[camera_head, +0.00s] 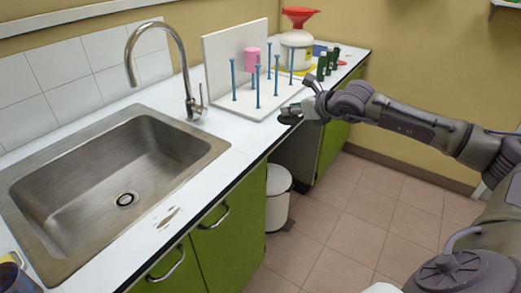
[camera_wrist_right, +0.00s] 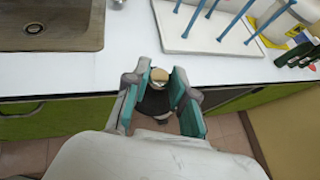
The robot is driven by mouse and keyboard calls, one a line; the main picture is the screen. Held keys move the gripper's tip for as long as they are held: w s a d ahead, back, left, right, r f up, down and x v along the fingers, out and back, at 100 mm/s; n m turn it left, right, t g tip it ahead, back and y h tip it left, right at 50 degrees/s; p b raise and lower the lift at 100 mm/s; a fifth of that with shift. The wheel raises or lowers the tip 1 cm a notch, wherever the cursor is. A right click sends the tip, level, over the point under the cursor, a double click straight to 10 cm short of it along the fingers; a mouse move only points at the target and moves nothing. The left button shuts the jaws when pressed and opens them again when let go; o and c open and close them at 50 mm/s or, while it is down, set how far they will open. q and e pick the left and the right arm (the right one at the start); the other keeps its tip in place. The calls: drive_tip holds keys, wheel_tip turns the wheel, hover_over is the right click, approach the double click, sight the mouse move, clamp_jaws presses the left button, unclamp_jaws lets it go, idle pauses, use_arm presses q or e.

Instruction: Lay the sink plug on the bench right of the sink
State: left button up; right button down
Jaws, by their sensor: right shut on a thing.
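The sink plug is a dark round disc (camera_head: 287,120) with a pale knob; it also shows in the right wrist view (camera_wrist_right: 155,101). My right gripper (camera_head: 295,111) is shut on its knob, between the teal fingers in the right wrist view (camera_wrist_right: 160,82). It holds the plug off the floor by the bench's front edge, right of the sink. The steel sink (camera_head: 60,180) has an open drain (camera_head: 126,199). The white bench (camera_head: 235,130) runs right of the sink. My left gripper is not in view.
A white peg rack (camera_head: 262,103) with blue pegs and a pink cup (camera_head: 251,60) stands behind the gripper. A jug with a red funnel (camera_head: 298,45) and several dark green bottles stand farther right. A strip of bench between sink and rack is clear. A bin (camera_head: 278,200) stands below.

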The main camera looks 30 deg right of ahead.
drive_tip(key=shift+d+r, duration=0.1)
drive_tip(key=shift+d, duration=0.75)
drive_tip(key=shift+w+d, duration=0.1)
drive_tip(key=shift+w, duration=0.1)
drive_tip(key=w+a+f+p, duration=0.1)
drive_tip(key=w+f, duration=0.1)
drive_tip(key=w, duration=0.1)
drive_tip(key=w+a+f, duration=0.2)
drive_tip(key=w, duration=0.1)
drive_tip(key=w+a+f+p, duration=0.1)
drive_tip(key=w+a+f, duration=0.1)
drive_tip(key=w, duration=0.1)
drive_tip(key=shift+w+a+f+p, duration=0.15)
drive_tip(key=shift+w+a+p, duration=0.05)
drive_tip(key=shift+p, duration=0.15)
drive_tip(key=shift+w+a+f, duration=0.1)
drive_tip(key=shift+w+f, duration=0.05)
drive_tip(key=shift+f, duration=0.05)
drive_tip(key=shift+f+p, duration=0.45)
drive_tip(key=shift+f, duration=1.55)
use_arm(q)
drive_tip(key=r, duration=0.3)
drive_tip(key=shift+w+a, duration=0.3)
